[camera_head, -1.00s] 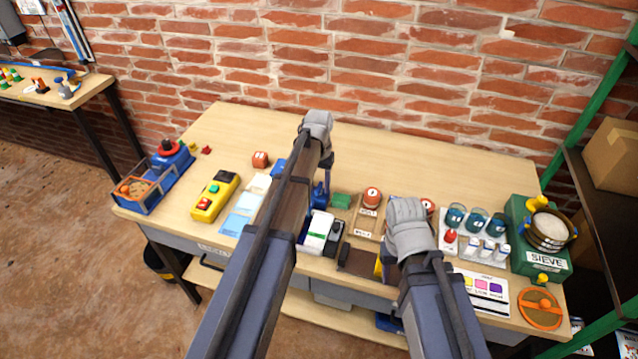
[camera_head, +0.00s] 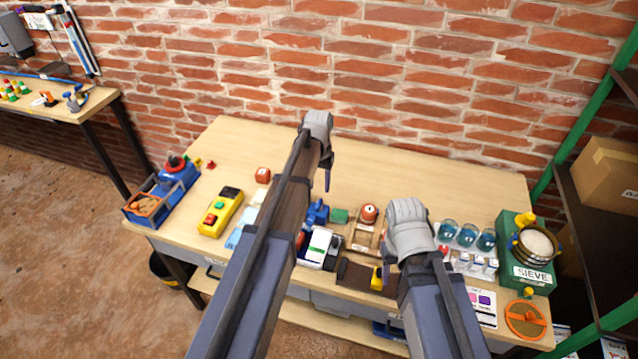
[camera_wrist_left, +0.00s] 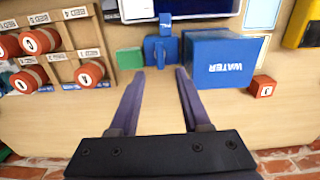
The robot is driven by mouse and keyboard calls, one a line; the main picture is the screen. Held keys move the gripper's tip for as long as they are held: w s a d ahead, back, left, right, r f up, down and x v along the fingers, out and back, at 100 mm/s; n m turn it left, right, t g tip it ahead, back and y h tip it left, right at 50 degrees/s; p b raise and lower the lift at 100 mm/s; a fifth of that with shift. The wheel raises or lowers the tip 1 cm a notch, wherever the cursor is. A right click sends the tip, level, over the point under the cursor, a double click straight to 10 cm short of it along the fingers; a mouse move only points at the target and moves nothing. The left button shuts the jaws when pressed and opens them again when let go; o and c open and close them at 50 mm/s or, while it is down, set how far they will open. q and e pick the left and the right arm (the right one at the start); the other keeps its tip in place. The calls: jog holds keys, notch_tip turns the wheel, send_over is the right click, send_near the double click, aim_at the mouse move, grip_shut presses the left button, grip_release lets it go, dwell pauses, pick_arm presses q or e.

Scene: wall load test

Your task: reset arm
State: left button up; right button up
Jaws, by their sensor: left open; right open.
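Both my arms reach forward over a workbench (camera_head: 450,165). My left gripper (camera_head: 326,178) hangs from the end of the left arm, above the bench's middle. In the left wrist view the left gripper (camera_wrist_left: 160,74) is open, its two fingers apart with nothing between them. A blue box marked WATER (camera_wrist_left: 222,58) and a small green block (camera_wrist_left: 130,58) lie beyond the fingertips. My right gripper (camera_head: 408,232) is lower and to the right, over the bench's front part. It is open; its fingertips are mostly hidden behind the wrist.
A yellow button box (camera_head: 220,212) and a blue machine (camera_head: 178,180) stand left. Blue cups (camera_head: 466,236) and a green SIEVE unit (camera_head: 520,275) stand right. Red numbered weights (camera_wrist_left: 88,75) sit in a wooden rack. A brick wall stands behind; the bench's back strip is clear.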

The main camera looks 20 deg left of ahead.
dwell(0.4)
pick_arm(q)
jog(key=s+d+m, duration=0.1)
jog(key=s+d, duration=0.3)
jog(key=s, duration=0.4)
jog(key=s+d+m, duration=0.1)
jog(key=s+d, duration=0.4)
jog(key=s, duration=0.3)
jog(key=s+d+m+y, duration=0.1)
jog(key=s+d, duration=0.4)
jog(key=s, duration=0.3)
jog(key=shift+s+m, duration=0.3)
